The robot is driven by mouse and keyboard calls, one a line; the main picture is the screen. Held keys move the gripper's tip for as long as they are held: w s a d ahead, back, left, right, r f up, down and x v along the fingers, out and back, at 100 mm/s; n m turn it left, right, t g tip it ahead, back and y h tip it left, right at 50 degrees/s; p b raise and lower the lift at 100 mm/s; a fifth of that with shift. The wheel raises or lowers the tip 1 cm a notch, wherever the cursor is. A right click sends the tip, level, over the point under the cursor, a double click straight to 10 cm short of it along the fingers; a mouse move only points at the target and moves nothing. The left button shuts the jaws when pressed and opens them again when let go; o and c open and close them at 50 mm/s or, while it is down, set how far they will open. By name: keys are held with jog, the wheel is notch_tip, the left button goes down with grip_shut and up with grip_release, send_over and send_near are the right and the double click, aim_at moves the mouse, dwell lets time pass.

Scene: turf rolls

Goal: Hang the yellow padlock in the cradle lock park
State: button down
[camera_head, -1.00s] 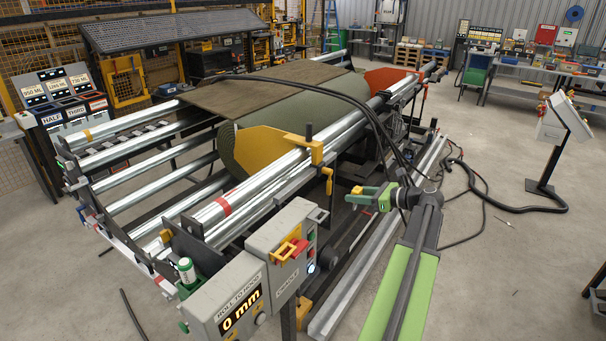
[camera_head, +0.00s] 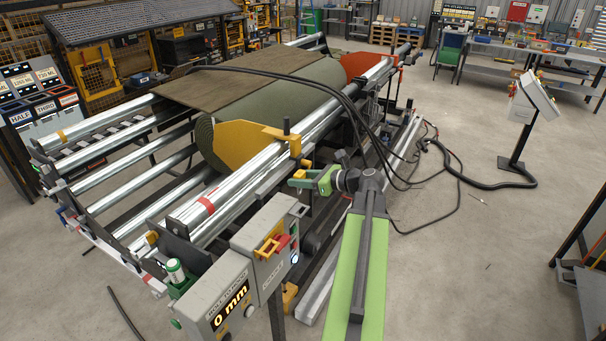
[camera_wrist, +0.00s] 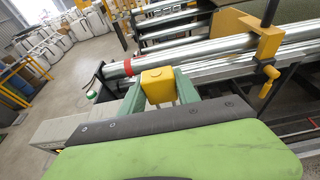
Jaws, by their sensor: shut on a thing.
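The yellow padlock (camera_wrist: 158,86) is between the green fingers of my gripper (camera_wrist: 160,92) in the wrist view. The gripper is shut on it. In the head view my gripper (camera_head: 310,180) is raised beside the roller machine, with the small yellow padlock (camera_head: 299,174) at its tip. Below and left of it stands a grey control box (camera_head: 256,238) with a yellow bracket (camera_head: 268,246) and a red part on its face. A label on this box is too small to read. I cannot tell which part is the cradle lock park.
The machine's steel rollers (camera_head: 240,183) and yellow clamp (camera_head: 293,145) lie close to my gripper. A "0 mm" display box (camera_head: 218,303) stands in front. Black cables (camera_head: 377,160) arch behind my arm. Open floor lies to the right.

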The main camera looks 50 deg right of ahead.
jog(key=shift+s+f+b, duration=0.15)
jog(key=shift+f+b, duration=0.2)
jog(key=shift+b, duration=0.05)
jog(key=b, duration=0.5)
send_over(302, 205)
jog(key=s+a, duration=0.2)
notch_tip(302, 205, down, 5)
jog(key=shift+w+f, duration=0.1)
dwell(0.6)
jog(key=shift+f+b, duration=2.5)
jog(key=shift+b, duration=0.1)
jog(key=c, duration=0.8)
grip_release()
jog(key=shift+a, duration=0.1)
